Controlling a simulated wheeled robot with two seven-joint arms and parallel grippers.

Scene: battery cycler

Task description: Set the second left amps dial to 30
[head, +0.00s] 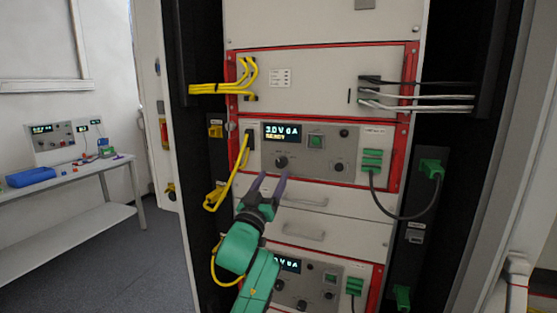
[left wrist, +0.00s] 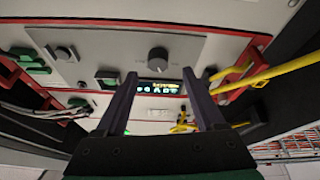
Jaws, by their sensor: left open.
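The middle panel (head: 300,158) of the rack has a lit display (head: 282,132) that seems to read 3.0V 6A with READY below. A round black dial (head: 281,162) sits under the display; it is also in the left wrist view (left wrist: 158,55), which shows the panel upside down. A smaller dial (head: 338,167) is to its right. I cannot read the dial markings. My left gripper (head: 273,175) is open and empty, just below and in front of the larger dial, with its fingers (left wrist: 160,75) apart to either side. My right gripper is not in view.
A similar lower panel (head: 318,277) with dials is partly behind my arm. A yellow cable (head: 240,165) hangs left of the middle panel; green plugs (head: 372,160) and a dark cable (head: 400,214) are right. Drawer handles (head: 303,199) lie below. A bench (head: 70,170) stands far left.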

